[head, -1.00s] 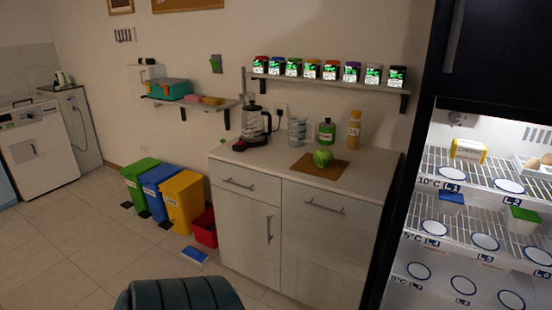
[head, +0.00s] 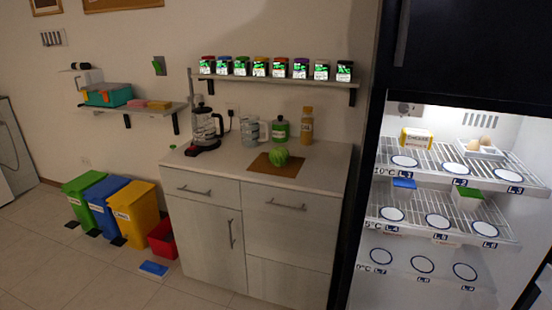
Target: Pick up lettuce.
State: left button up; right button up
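The lettuce (head: 279,157) is a round green ball. It sits on a brown cutting board (head: 262,167) on the countertop of the pale cabinet. Neither of my grippers shows in the head view, and nothing is seen touching the lettuce.
A blender (head: 205,128), a glass jug (head: 250,133), a green canister (head: 280,131) and an oil bottle (head: 306,126) stand behind the lettuce. A shelf of spice dispensers (head: 274,68) hangs above. An open, lit fridge (head: 440,190) is at right. Bins (head: 134,210) and a blue floor object (head: 153,269) are left.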

aim_at(278, 156)
jog(key=i+z, duration=0.25)
jog(key=i, duration=0.15)
jog(key=i+j+z, duration=0.25)
jog(key=i, duration=0.2)
